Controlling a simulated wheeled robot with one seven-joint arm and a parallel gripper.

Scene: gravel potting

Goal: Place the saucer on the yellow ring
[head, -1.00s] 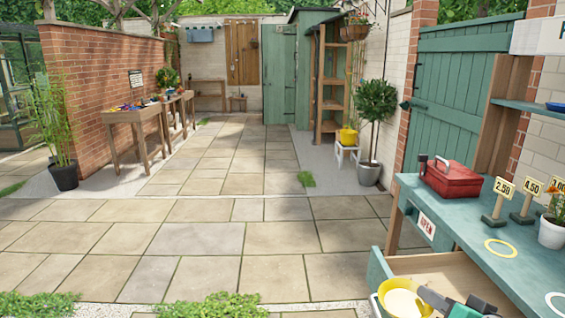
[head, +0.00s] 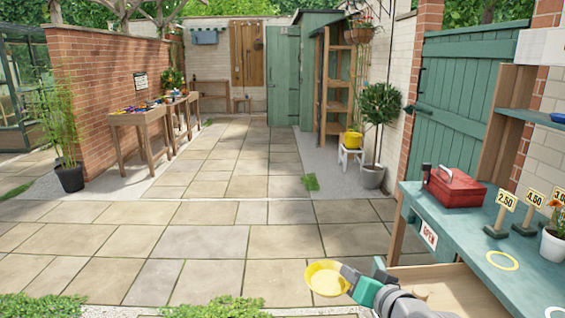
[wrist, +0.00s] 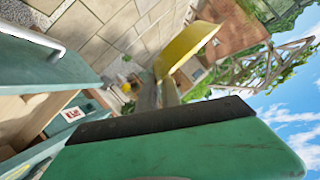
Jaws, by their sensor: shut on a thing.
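A yellow saucer (head: 326,279) is held at its rim by my gripper (head: 347,275), in front of the open drawer and over the paving. In the wrist view the saucer (wrist: 188,48) stands out beyond the finger ends, seen edge-on, with my gripper (wrist: 160,92) shut on it. A yellow ring (head: 502,260) lies flat on the blue-green counter (head: 465,236), to the right of the saucer and apart from it. The ring has nothing on it.
A drawer (head: 440,290) stands open below the counter. A red toolbox (head: 455,187), price signs (head: 506,208) and a white flowerpot (head: 552,245) stand on the counter. A white ring (head: 556,312) lies at its near edge. The paving to the left is clear.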

